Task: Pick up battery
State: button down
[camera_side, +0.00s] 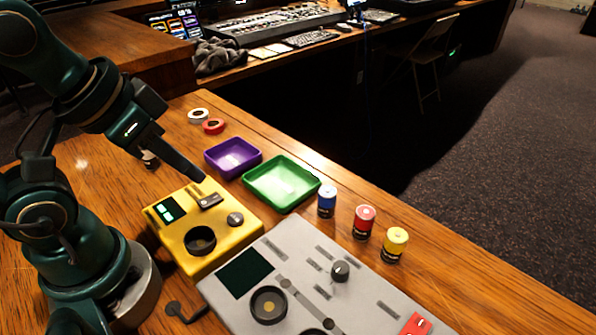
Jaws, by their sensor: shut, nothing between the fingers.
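Three batteries stand upright in a row on the wooden desk at the right: a blue battery (327,201), a red battery (363,222) and a yellow battery (395,245). My gripper (201,177) is shut and empty. Its tip shows just above the back of the yellow device (188,237), well to the left of the batteries. I cannot tell whether it touches the device. A small dark and pale object (150,161) stands partly hidden behind my gripper; I cannot tell what it is.
A purple tray (213,163) and a green tray (251,189), both empty, lie between my gripper and the batteries. A grey panel with knobs (245,302) fills the front. White (189,116) and red (205,126) rings lie at the back. The desk's right edge is close to the batteries.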

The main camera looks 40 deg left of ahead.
dwell(0.4)
jog(key=shift+c, duration=1.9)
grip_release()
jog(key=w+r+n, duration=0.2)
jog(key=w+r, duration=0.4)
jog(key=g, duration=0.4)
send_over(328, 190)
jog(key=a, duration=0.1)
notch_tip(328, 190, down, 8)
jog(key=shift+g, duration=0.8)
jog(key=f, duration=0.6)
jog(key=d+f, duration=0.1)
jog(key=f, duration=0.2)
jog(key=shift+f, duration=1.05)
